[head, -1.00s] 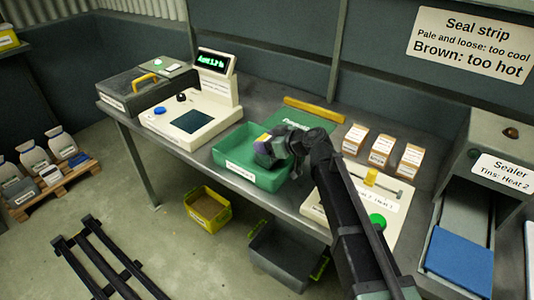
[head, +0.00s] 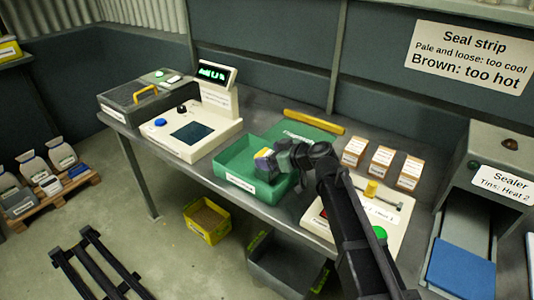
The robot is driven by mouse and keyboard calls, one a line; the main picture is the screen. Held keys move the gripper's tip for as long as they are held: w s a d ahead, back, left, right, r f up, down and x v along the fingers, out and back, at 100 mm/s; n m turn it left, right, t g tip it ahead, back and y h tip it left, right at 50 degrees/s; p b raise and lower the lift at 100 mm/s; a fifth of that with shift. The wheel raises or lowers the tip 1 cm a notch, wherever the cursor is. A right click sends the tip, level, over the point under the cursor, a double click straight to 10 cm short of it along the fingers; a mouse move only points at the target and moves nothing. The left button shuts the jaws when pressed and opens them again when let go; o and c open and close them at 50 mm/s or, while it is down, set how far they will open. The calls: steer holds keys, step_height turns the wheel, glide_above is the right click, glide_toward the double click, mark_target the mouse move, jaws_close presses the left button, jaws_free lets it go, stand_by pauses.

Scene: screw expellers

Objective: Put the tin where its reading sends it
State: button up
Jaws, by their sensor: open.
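A small block with yellow and purple faces (head: 264,160), possibly the tin, shows at the green tray (head: 236,181). My gripper (head: 283,160) is over the right part of this tray, right beside the block. Its fingers are small and dark here, and they partly hide the block. I cannot tell whether they touch it. The weighing machine (head: 213,137) stands left of the tray. Its lit green display (head: 212,74) is too blurred to read.
A machine with a green button (head: 379,233) lies behind my arm. Several small boxes (head: 382,160) stand at the back. The sealer (head: 501,160) with a blue pad (head: 461,269) is at the right. A yellow bin (head: 207,220) and a dark crate (head: 285,268) sit below the bench.

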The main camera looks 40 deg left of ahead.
steer(key=p+v, duration=0.3)
steer(key=v, duration=0.7)
steer(key=shift+d, duration=0.25)
steer(key=d+m+h+p, duration=0.2)
steer(key=d, duration=0.5)
steer(key=d+f+m+h+p, duration=0.1)
steer(key=d+m+h+p, duration=0.1)
steer(key=d, duration=0.6)
steer(key=d+m+t+h+p, duration=0.1)
steer(key=d+m+h+p, duration=0.1)
steer(key=d, duration=0.5)
steer(key=shift+w+d+f+m, duration=0.15)
steer(key=shift+d+m, duration=0.25)
steer(key=shift+m, duration=0.4)
steer(key=s+d+m+h+p, duration=0.2)
steer(key=d+m, duration=0.3)
steer(key=d, duration=0.6)
steer(key=s+d+m+g+h+p, duration=0.1)
steer(key=s+d+m+h, duration=0.4)
steer(key=d, duration=0.7)
steer(key=shift+s+d+p, duration=0.2)
steer(key=shift+s+p, duration=0.15)
steer(key=shift+p, duration=0.05)
